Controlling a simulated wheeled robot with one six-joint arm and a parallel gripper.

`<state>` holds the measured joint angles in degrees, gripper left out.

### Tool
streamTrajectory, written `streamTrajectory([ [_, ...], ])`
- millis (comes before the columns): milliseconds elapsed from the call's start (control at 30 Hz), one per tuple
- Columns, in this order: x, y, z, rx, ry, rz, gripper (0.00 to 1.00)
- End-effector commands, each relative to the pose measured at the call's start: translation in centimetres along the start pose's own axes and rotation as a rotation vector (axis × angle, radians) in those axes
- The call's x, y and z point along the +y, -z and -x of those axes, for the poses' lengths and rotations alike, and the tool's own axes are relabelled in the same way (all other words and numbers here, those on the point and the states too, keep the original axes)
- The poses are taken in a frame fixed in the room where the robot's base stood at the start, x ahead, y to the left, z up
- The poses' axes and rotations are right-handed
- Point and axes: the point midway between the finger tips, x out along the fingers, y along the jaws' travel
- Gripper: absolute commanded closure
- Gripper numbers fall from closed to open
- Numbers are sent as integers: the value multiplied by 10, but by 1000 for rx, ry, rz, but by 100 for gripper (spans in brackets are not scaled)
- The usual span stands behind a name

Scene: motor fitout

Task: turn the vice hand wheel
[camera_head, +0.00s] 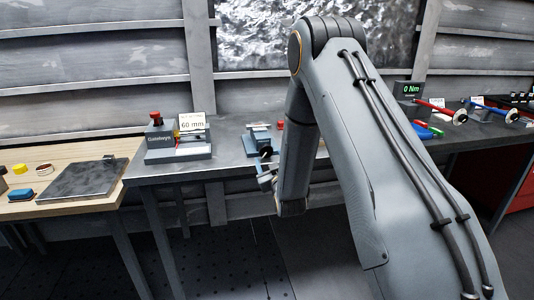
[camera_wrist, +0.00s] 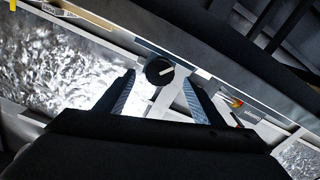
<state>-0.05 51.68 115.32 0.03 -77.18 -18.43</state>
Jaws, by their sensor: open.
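The vice (camera_head: 259,138) is a small blue-grey block on the grey bench in the head view, partly covered by my arm. My gripper (camera_wrist: 159,79) is open, with one finger on each side of the wheel as seen there. I cannot tell whether the fingers touch it or how far off it is. In the head view my gripper shows only in part, low at the front edge of the bench by the vice.
A grey device with a red button (camera_head: 178,147) and a "60 mm" sign stands left of the vice. A wooden table (camera_head: 70,206) with a dark plate (camera_head: 82,180) is farther left. Red- and blue-handled tools (camera_head: 440,108) and a "0 Nm" display (camera_head: 410,89) are right of my arm.

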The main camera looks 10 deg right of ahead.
Motion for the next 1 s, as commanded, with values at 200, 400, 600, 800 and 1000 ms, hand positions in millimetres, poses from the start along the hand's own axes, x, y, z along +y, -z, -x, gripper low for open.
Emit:
streamTrajectory([
  [200, 1, 1, -34, -1, 0, -1, 38],
  [400, 1, 0, -56, -2, 0, -1, 38],
  [600, 0, 0, -63, -3, 0, -1, 38],
  [800, 0, 0, -62, -3, 1, -1, 43],
  [1000, 0, 0, -62, -3, 1, -1, 77],
])
